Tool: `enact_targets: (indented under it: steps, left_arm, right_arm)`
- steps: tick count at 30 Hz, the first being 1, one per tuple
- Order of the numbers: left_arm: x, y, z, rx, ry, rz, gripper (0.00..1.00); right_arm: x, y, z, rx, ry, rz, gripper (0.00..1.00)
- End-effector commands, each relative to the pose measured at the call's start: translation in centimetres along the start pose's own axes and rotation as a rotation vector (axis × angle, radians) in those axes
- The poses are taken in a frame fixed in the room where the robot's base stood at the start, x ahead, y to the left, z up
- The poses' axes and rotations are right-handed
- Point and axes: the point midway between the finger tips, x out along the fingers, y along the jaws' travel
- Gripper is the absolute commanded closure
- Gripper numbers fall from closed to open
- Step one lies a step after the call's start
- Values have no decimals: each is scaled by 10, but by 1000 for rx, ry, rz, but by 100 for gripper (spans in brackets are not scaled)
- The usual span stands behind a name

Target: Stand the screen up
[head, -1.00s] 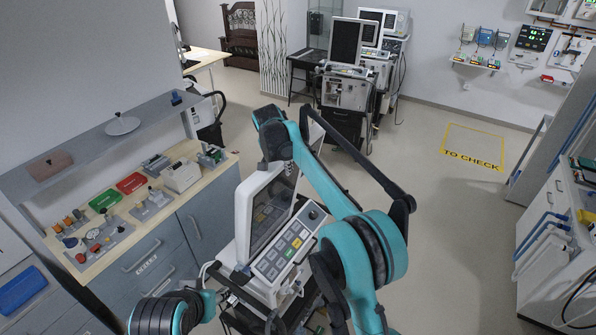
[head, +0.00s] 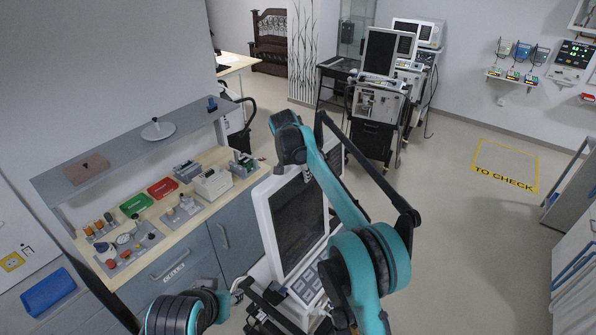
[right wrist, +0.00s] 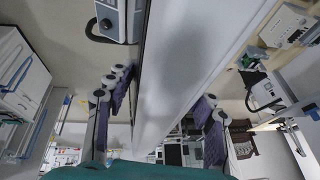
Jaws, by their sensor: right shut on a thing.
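The screen (head: 299,225), a dark panel in a white frame, stands steeply on the nearest ventilator, above its keyed control panel (head: 308,285). In the right wrist view the screen's pale edge and back (right wrist: 190,65) run between the two finger sets. My right gripper (right wrist: 160,100) is shut on the screen. In the head view the right arm reaches over the screen's upper right edge, and the wrist hides part of the top. My left arm is low at the left, beside the ventilator; its gripper (head: 238,291) is small and partly hidden, and its jaws are unclear.
A workbench (head: 190,222) with coloured parts and a shelf (head: 120,150) stands at the left. Other ventilators (head: 380,100) stand at the back. Floor marked "TO CHECK" (head: 505,166) is clear at the right. A white cabinet (head: 577,255) is at the right edge.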

Motion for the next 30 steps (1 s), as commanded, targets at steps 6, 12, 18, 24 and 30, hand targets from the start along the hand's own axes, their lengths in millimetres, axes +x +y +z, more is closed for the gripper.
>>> enact_targets:
  steps: [6,12,18,24,30]
  left_arm:
    - [0,0,0,0,0,0,60]
    - [0,0,0,0,0,0,60]
    - [0,0,0,0,0,0,60]
    - [0,0,0,0,0,0,60]
    - [0,0,0,0,0,0,60]
  right_arm:
    - [1,-2,2,2,-5,-4,38]
    - [0,0,1,1,-3,-1,38]
    - [-19,-1,1,0,-3,0,38]
    - [-63,-1,2,0,-3,0,38]
    - [-100,-3,2,-1,-4,-1,38]
